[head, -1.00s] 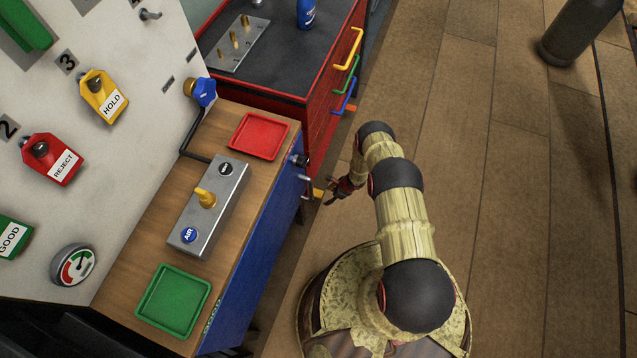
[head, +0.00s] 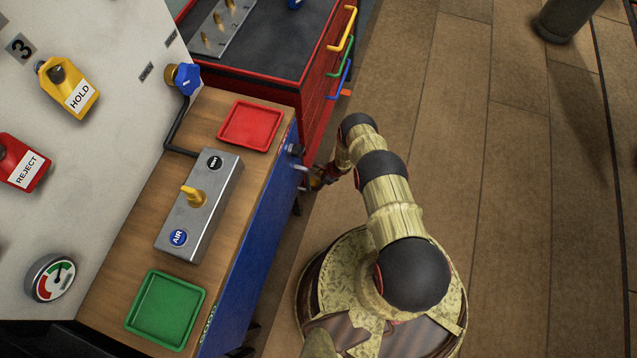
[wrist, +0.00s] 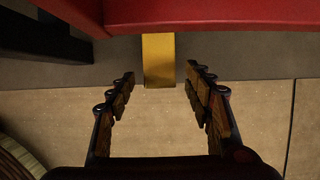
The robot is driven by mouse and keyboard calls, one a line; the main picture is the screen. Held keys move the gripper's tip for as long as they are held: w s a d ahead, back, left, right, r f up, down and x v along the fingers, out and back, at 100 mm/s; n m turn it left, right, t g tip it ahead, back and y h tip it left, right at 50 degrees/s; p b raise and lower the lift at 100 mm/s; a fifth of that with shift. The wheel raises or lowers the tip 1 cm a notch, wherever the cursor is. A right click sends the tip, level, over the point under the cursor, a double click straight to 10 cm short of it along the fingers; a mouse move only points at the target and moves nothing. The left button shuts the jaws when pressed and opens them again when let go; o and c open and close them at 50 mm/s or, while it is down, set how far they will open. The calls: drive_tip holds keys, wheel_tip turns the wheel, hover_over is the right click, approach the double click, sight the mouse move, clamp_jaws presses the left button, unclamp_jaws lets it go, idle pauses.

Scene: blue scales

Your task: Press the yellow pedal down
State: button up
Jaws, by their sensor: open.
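The yellow pedal (wrist: 158,55) shows in the wrist view as a short flat yellow bar. It sticks out from under a red beam, at the top centre. My gripper (wrist: 160,80) is open and empty. Its two fingers stand either side of the pedal's near end in the picture, with gaps on both sides; I cannot tell the height between them. In the head view my gripper (head: 318,179) is low beside the blue front of the bench, and the pedal there is hidden or too small to make out.
The red beam (wrist: 210,15) crosses above the pedal. In the head view the wooden bench (head: 228,215) carries a metal lever box (head: 208,220), a red tray (head: 249,126) and a green tray (head: 166,309). A red drawer cabinet (head: 315,108) stands behind.

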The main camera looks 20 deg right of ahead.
drive_tip(key=c, duration=0.4)
clamp_jaws()
idle(0.4)
